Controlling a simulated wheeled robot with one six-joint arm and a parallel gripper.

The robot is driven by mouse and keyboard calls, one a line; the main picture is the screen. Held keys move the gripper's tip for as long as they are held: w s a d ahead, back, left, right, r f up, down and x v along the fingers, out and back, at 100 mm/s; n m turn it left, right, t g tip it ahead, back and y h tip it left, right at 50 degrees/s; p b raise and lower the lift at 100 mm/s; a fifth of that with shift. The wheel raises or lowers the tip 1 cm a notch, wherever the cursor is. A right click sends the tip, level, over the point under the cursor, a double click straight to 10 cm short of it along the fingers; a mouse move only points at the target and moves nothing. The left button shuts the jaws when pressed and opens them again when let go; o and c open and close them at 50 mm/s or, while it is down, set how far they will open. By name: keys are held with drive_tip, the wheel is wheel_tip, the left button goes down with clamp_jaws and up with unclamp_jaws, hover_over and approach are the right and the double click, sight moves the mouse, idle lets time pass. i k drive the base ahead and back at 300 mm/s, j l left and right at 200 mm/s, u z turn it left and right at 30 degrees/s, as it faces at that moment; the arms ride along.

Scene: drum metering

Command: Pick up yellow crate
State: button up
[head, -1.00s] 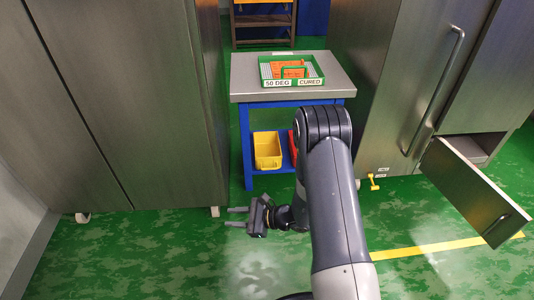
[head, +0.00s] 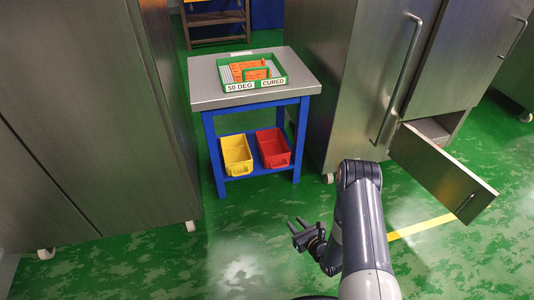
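The yellow crate (head: 236,155) sits on the lower shelf of a blue-framed table (head: 210,90), at the left side of that shelf. A red crate (head: 273,148) stands beside it on the right. My gripper (head: 295,225) is low over the green floor, in front of the table and to the right of the yellow crate, well apart from it. Its two fingers are spread with nothing between them.
A green tray (head: 278,80) with orange items, labelled 50 DEG and CURED, is on the tabletop. Steel cabinets stand left (head: 95,110) and right (head: 340,60). An open drawer (head: 440,172) juts out at right. Floor before the table is clear.

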sight(238, 160)
drive_tip(key=i+j+z, duration=0.1)
drive_tip(key=j, duration=0.25)
drive_tip(key=i+j+z, duration=0.1)
drive_tip(key=i+j, duration=0.15)
drive_tip(key=i+j+z, duration=0.1)
drive_tip(key=j, duration=0.35)
drive_tip(key=i+j+z, duration=0.1)
drive_tip(key=j, duration=0.25)
drive_tip(key=i+j+z, duration=0.1)
drive_tip(key=i+j, duration=0.15)
drive_tip(key=j, duration=0.15)
